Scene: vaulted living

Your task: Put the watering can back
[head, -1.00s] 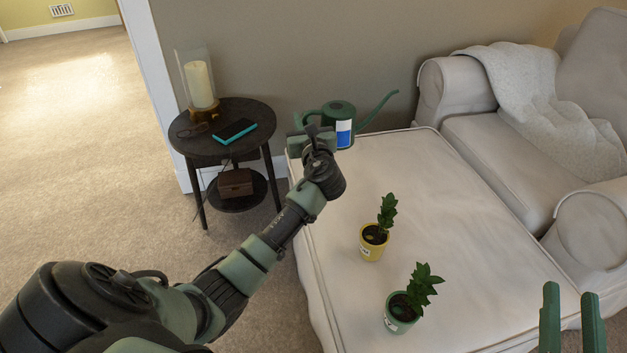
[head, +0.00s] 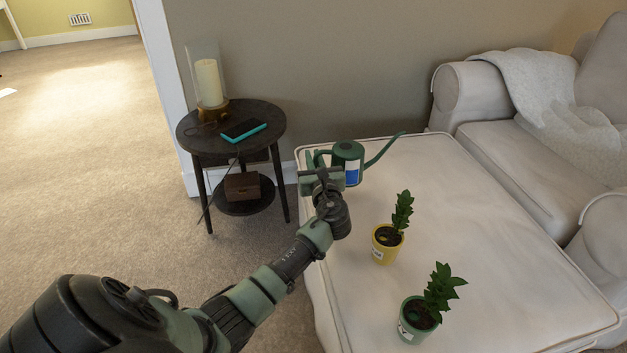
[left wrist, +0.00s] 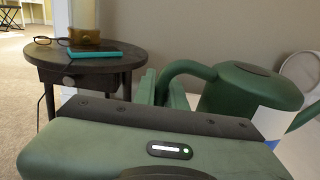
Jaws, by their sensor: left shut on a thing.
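The watering can (head: 347,152) is dark green with a blue and white label and a long spout pointing right. It appears upright at the far left corner of the cream ottoman (head: 440,175); I cannot tell whether its base touches the cushion. My left gripper (head: 314,163) is shut on the can's handle, on the left side of the can. In the left wrist view the can's body (left wrist: 252,88) and curved handle (left wrist: 187,67) show beyond the gripper, whose fingers (left wrist: 164,90) partly hide the handle. My right gripper is out of view.
A yellow potted plant (head: 387,243) and a green potted plant (head: 418,320) stand on the ottoman's near part. A sofa (head: 510,150) stands at right.

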